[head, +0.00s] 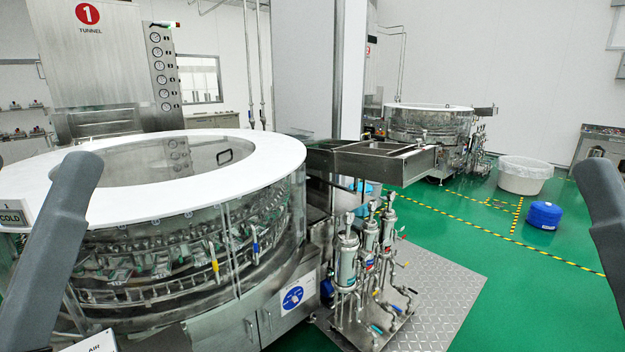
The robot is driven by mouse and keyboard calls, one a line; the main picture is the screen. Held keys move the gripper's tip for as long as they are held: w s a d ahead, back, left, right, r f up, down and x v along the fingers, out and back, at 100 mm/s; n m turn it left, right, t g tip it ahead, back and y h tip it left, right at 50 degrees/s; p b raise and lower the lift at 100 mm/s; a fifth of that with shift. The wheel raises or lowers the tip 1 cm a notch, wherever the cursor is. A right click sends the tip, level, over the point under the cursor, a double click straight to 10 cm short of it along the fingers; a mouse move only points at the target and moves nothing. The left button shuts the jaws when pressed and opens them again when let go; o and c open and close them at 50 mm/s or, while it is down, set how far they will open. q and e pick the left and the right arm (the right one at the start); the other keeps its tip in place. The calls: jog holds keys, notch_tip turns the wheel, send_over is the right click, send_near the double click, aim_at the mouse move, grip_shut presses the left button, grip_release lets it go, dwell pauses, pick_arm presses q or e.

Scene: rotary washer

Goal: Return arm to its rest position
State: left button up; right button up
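Neither of my grippers shows in the head view. A dark grey link of my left arm (60,230) rises along the left side, in front of the rotary washer. A dark grey link of my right arm (603,205) shows at the right edge, over the green floor. Whatever either gripper holds is out of sight. The rotary washer (275,160) is a large round machine with a white top ring, glass sides and steel fittings inside.
A steel chute (365,160) juts right from the washer. Steel filter housings (347,262) stand on a metal plate (455,290). A second round machine (430,125), a white tub (524,175) and a blue container (543,215) stand farther back.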

pick_arm(q)
notch_tip(320, 180, up, 36)
jog(key=p, duration=3.2)
jog(key=shift+a+r, duration=0.1)
jog(key=shift+r, duration=0.05)
